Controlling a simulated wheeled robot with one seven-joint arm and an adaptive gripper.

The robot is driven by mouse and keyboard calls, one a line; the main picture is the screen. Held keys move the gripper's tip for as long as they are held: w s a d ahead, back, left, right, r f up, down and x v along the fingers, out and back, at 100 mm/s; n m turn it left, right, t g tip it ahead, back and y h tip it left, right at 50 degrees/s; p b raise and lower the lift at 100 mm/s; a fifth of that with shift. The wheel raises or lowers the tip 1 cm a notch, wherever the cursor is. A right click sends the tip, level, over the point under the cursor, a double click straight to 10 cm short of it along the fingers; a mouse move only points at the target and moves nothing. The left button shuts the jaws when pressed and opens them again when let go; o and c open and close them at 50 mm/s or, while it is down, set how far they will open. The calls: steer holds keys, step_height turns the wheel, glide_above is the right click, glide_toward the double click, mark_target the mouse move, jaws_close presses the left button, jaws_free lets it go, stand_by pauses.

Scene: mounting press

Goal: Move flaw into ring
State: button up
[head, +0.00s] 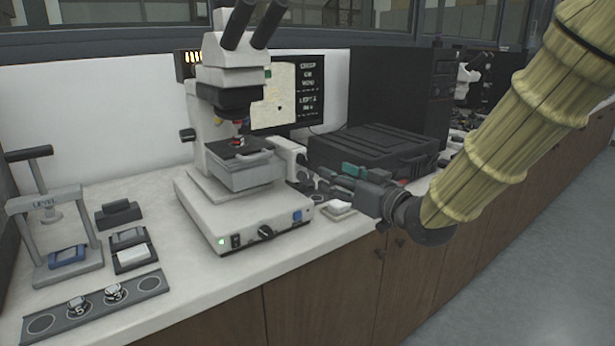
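A white microscope (235,165) stands on the counter. Its stage (240,155) holds a small dark sample with a reddish spot. A monitor (287,97) behind it shows a pale picture with a small green mark near its top and a small dark mark lower down. I cannot tell for sure which is the flaw or the ring. Bright text on its dark right side is too small to read surely. My gripper (312,180) points left, close to the microscope's right side, near a pale rounded part (290,150). Contact and finger opening are unclear.
A black case (372,147) lies behind my gripper. A small white-topped block (338,208) sits near the counter's front edge. At left are a press marked LEVEL (48,215), several small blocks, and a grey strip (95,307) with round places. The floor at right is clear.

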mark_target(307, 161)
steer(key=x, duration=0.7)
steer(key=r+x, duration=0.1)
steer(key=x, duration=0.3)
steer(key=shift+s+b, duration=0.15)
steer(key=shift+b, duration=0.2)
steer(key=shift+c, duration=0.2)
steer(key=c, duration=1)
